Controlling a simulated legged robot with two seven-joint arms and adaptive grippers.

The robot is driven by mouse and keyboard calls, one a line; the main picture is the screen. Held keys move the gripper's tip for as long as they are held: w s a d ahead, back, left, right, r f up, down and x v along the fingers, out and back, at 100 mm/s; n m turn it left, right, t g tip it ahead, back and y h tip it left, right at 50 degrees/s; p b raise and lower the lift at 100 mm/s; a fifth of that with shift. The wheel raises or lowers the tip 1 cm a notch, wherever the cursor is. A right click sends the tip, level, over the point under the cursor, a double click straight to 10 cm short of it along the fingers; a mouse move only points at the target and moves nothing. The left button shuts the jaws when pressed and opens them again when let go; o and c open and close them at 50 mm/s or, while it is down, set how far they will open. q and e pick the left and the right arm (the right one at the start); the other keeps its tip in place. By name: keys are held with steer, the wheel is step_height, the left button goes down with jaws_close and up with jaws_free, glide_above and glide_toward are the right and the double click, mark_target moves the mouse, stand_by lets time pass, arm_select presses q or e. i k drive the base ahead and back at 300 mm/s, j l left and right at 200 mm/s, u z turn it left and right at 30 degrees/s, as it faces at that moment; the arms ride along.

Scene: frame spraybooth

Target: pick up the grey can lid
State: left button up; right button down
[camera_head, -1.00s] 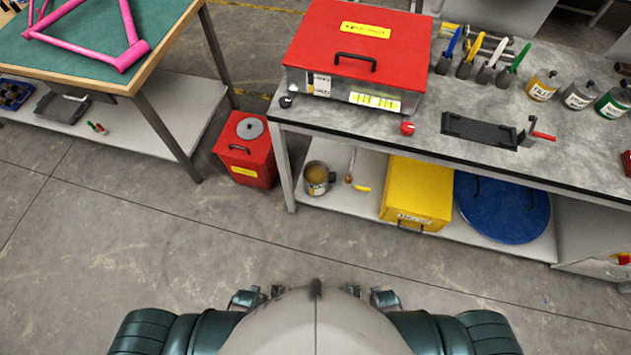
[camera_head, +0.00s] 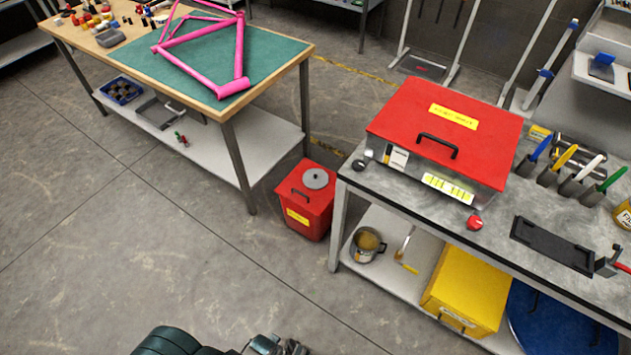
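A grey round lid (camera_head: 315,179) lies flat on top of the red bin (camera_head: 306,212), which stands on the floor between the two benches. An open metal can (camera_head: 367,244) with brownish contents stands on the lower shelf of the right bench, to the right of the bin. My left gripper (camera_head: 277,346) is only partly in view at the bottom edge, well short of the bin and apart from the lid. Its fingers are cut off by the frame, so I cannot tell whether it is open. My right gripper is out of view.
A bench (camera_head: 288,54) with a pink bike frame (camera_head: 222,84) stands at the upper left. The grey bench (camera_head: 372,180) at the right carries a red-lidded box (camera_head: 450,125); its lower shelf holds a brush, a yellow box (camera_head: 467,291) and a blue round lid (camera_head: 560,325). Floor before the bin is clear.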

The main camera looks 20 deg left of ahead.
mark_target(314, 179)
steer(key=z, duration=0.45)
steer(key=i+j+z, duration=0.15)
steer(key=j+z, duration=0.3)
steer(key=j, duration=0.2)
steer(key=j+z, duration=0.5)
steer(key=j, duration=0.2)
steer(key=i, duration=0.05)
